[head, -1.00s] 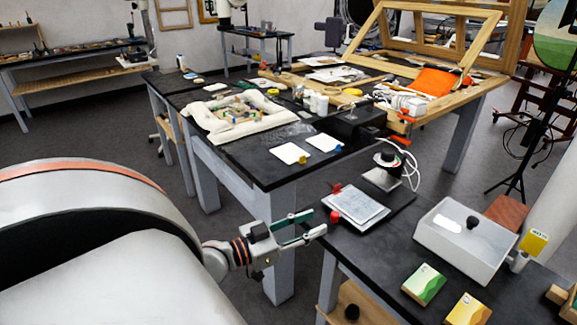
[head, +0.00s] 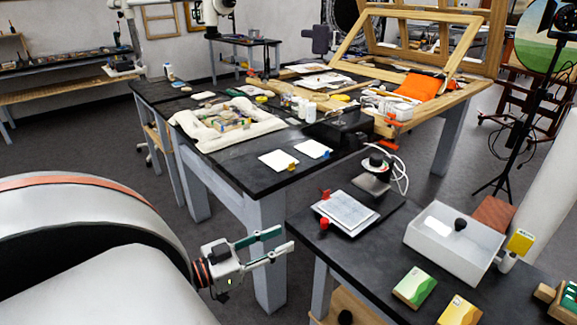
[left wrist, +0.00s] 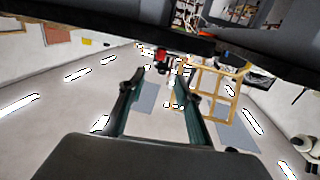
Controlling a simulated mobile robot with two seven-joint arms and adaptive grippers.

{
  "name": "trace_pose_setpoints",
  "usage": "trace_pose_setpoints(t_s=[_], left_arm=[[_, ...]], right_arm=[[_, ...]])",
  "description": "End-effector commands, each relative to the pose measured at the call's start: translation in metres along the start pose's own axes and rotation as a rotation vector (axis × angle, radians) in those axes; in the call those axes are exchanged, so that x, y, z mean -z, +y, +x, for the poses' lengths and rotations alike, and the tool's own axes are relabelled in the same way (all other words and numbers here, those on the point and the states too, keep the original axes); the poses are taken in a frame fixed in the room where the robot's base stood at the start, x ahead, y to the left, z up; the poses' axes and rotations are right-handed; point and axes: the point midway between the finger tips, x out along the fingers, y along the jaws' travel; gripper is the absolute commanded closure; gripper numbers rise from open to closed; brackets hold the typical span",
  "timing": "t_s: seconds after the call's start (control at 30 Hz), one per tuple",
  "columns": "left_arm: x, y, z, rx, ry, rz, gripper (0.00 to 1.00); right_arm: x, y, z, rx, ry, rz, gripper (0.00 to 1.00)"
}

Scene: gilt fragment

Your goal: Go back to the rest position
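My left gripper (head: 286,239) is in the lower middle of the head view, in front of the dark tables and left of the near table's edge. Its two green-grey fingers are apart with nothing between them. In the left wrist view its fingers (left wrist: 158,75) also stand apart and empty, with ceiling lights behind them and a dark tabletop underside across the top. My right gripper is not in either view.
The long table (head: 240,172) behind bears a cream cushion (head: 225,125), cards and bottles. Open floor (head: 90,145) lies to the left.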

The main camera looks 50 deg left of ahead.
Motion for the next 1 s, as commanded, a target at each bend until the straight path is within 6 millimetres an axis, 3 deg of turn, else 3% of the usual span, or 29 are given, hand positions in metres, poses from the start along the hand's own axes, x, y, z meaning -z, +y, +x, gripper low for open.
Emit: trace_pose_setpoints(t_s=[0.27, 0.37, 0.47, 0.57, 0.7, 0.8, 0.9, 1.0], left_arm=[[-0.001, 0.0, 0.0, 0.0, -0.002, 0.0, 0.67], [-0.015, 0.005, -0.003, 0.002, -0.027, 0.007, 0.67], [-0.051, 0.019, -0.008, 0.004, -0.094, 0.025, 0.67], [-0.105, 0.049, -0.014, 0.001, -0.201, 0.045, 0.67], [-0.181, 0.106, -0.017, -0.014, -0.366, 0.071, 0.67], [-0.222, 0.149, -0.014, -0.026, -0.468, 0.088, 0.67], [-0.247, 0.184, -0.009, -0.037, -0.543, 0.105, 0.67], [-0.26, 0.206, -0.005, -0.043, -0.588, 0.12, 0.67]], right_arm=[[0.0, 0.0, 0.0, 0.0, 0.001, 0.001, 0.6], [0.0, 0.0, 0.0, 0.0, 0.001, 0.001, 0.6], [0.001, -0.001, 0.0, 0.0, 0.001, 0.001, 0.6], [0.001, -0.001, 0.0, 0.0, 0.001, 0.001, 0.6], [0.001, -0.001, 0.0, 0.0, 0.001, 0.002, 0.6], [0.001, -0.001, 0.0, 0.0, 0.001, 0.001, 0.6], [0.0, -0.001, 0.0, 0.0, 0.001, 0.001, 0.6], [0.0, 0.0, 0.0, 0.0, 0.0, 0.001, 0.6]])
